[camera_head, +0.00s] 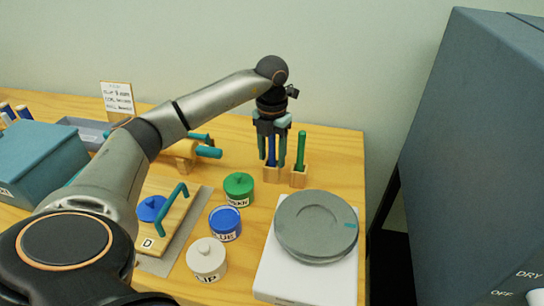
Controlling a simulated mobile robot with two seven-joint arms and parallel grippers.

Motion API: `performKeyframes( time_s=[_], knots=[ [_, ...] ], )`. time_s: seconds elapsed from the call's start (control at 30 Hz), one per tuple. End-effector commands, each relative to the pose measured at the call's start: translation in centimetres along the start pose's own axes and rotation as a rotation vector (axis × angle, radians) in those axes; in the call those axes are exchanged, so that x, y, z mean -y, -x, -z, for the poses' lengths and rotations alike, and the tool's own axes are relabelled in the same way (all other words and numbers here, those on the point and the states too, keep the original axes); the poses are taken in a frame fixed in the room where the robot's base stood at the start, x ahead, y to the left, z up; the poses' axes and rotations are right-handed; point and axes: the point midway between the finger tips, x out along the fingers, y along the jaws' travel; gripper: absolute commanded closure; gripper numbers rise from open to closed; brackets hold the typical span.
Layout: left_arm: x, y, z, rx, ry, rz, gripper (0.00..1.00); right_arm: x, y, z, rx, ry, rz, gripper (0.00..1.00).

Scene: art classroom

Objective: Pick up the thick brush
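Two brushes stand upright in small wooden holders at the back right of the table: a blue-handled one (272,152) and a green-handled one (301,146). Which is thicker is hard to tell from here; the picture has no label for it. My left gripper (272,160) comes down from above over the blue brush's holder (272,176). Its fingers point down on either side of the blue handle, with small gaps visible, so it looks open. The fingers partly hide the handle. The green brush, in its own holder (299,180), is just right of the fingers. My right gripper is out of view.
A grey disc (316,221) lies on a white base (278,277) in front of the brushes. Green (239,199), blue (225,229) and white (206,265) jars stand nearby. A large grey cabinet (470,150) rises beyond the table's right edge.

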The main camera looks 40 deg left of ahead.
Motion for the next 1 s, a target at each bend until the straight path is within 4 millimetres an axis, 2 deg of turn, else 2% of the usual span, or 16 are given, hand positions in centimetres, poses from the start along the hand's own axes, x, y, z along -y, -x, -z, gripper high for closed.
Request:
performKeyframes(
  time_s=[0.07,0.47,1.0],
  knots=[
    [-0.01,0.03,0.00,0.000,0.000,0.000,0.55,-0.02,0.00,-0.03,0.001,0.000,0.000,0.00],
    [0.01,0.05,-0.01,0.000,0.000,0.000,1.00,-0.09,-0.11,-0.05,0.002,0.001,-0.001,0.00],
    [0.02,0.18,-0.03,0.001,0.000,0.001,1.00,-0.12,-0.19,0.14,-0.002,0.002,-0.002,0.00]
  ],
)
